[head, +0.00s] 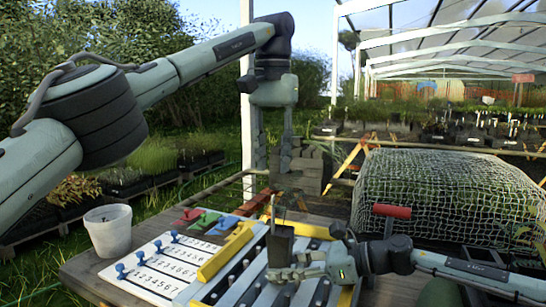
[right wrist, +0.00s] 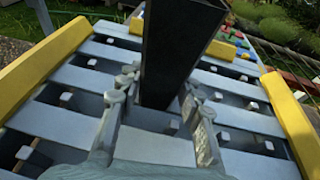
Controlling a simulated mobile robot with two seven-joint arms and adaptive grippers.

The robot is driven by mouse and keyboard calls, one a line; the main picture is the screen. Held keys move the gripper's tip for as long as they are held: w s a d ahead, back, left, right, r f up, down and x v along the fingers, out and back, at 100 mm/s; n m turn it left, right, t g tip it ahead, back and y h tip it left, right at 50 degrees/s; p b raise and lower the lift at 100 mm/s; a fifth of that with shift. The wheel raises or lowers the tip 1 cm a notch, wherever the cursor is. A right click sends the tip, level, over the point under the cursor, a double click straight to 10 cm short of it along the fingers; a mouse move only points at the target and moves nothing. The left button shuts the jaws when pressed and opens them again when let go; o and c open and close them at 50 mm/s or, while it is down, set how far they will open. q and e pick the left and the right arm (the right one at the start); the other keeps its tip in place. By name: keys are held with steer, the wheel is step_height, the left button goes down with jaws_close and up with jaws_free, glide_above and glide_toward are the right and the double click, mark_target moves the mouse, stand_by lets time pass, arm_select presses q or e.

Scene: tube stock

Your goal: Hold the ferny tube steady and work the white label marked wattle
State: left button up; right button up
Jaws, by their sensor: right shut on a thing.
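A dark, tapered plant tube (head: 280,245) stands upright over the slatted rack, with a thin brownish stem or tag showing at its top. My right gripper (head: 297,268) is shut on the tube low down; the right wrist view shows the tube (right wrist: 175,60) between its two fingers. The tube's base is partly hidden by the fingers. My left gripper (head: 273,155) hangs pointing down, above and behind the tube, apart from it. Its fingers look parted and hold nothing that I can see. I cannot make out a white label marked wattle or any lettering for it.
The rack has yellow rails (head: 227,252) and grey slats. Left of it lies a white numbered board (head: 158,268) with blue knobs, and a white pot (head: 108,231) stands at the table's left edge. A red-handled thing (head: 392,211) is at right, before a netted mound (head: 445,195).

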steer(key=o, duration=1)
steer(key=shift+c, duration=0.2)
steer(key=v, duration=1.2)
steer(key=shift+s, duration=0.1)
